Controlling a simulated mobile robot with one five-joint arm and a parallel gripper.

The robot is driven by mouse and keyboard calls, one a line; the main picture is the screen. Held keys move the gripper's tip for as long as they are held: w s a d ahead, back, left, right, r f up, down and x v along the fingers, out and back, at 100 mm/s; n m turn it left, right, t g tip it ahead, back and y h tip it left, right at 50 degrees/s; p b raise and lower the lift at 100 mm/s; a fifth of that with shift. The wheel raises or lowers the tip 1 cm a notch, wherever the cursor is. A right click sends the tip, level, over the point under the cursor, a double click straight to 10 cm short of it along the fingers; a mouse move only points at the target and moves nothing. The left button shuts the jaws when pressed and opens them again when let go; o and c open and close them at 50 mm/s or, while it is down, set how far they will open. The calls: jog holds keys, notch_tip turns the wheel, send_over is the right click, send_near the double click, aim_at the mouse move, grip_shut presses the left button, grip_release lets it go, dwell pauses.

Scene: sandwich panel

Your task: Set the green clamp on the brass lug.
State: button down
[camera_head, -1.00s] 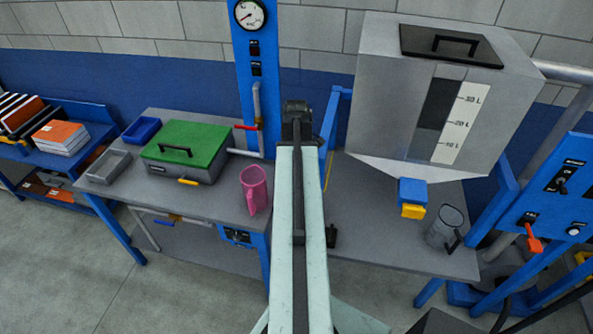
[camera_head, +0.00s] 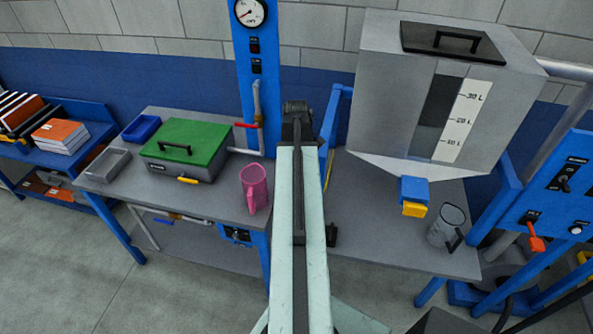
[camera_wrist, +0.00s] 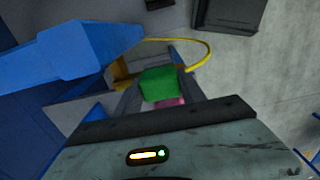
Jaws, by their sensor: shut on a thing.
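The green clamp (camera_wrist: 160,86) sits between the two fingers of my gripper (camera_wrist: 159,80) in the wrist view, and the gripper is shut on it. A small pink patch (camera_wrist: 171,101) shows just below the clamp, and I cannot tell what it belongs to. A yellow-brown piece (camera_wrist: 122,73) shows just left of the clamp, beside a blue beam. It may be the brass lug, but it is partly hidden. I cannot tell whether the clamp touches it. In the head view my arm hides the clamp and the lug.
A blue beam (camera_wrist: 90,50) runs close to the left of my gripper, and a yellow curved line (camera_wrist: 206,50) passes beyond it. In the head view, a pink jug (camera_head: 254,188) stands left of my arm. A grey tank (camera_head: 385,95) stands at the right.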

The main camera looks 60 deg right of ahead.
jog(key=c, duration=0.6)
grip_release()
notch_tip(320, 180, up, 8)
jog(key=p, duration=0.8)
jog(key=shift+f, duration=0.15)
